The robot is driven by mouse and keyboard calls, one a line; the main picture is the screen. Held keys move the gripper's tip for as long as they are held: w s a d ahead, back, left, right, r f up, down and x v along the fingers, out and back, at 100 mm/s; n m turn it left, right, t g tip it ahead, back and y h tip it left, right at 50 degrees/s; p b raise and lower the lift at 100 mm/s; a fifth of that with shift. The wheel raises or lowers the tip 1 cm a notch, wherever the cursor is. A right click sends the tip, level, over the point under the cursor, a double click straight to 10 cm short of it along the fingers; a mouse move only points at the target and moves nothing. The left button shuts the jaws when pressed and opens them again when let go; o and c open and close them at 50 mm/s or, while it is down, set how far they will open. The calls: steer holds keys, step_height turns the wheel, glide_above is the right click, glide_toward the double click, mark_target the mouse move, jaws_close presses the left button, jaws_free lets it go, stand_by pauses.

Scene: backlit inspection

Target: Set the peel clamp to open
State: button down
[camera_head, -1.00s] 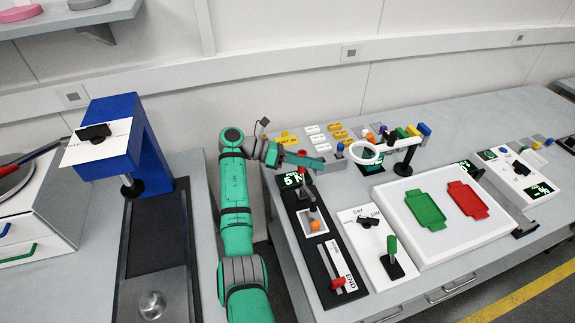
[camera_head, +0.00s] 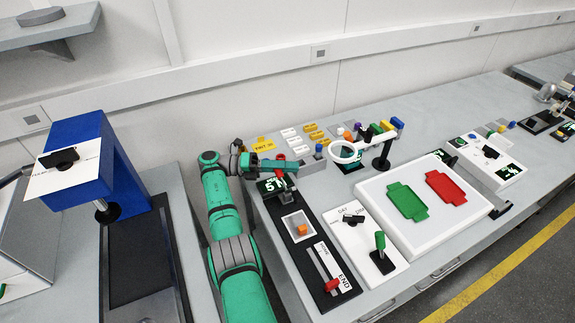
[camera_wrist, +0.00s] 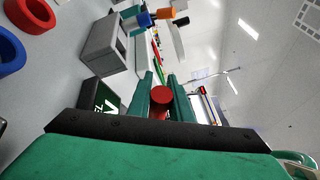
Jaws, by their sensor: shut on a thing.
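My gripper (camera_head: 292,165) is at the far end of a long black instrument base (camera_head: 313,258), beside its green-lit display (camera_head: 272,185). In the wrist view, the two green fingers of my gripper (camera_wrist: 164,88) are shut on a red round knob (camera_wrist: 161,95). The knob also shows in the head view (camera_head: 279,157), just by the fingers. The base carries a pale pad with an orange block (camera_head: 302,229) and a red slider (camera_head: 332,285) near an END label. No readable clamp label shows, and the fingers partly hide the mechanism under the knob.
A white panel (camera_head: 349,244) with a green-handled lever (camera_head: 380,243) stands right of the base. A white ring on a stand (camera_head: 345,152) and yellow and white blocks lie beyond. A grey box (camera_wrist: 104,47) is close to the fingers. A blue press (camera_head: 110,150) stands left.

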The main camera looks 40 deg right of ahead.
steer(key=shift+w+r, duration=0.1)
steer(key=shift+w, duration=0.05)
steer(key=c, duration=1.6)
jaws_free()
steer(key=shift+a, duration=0.15)
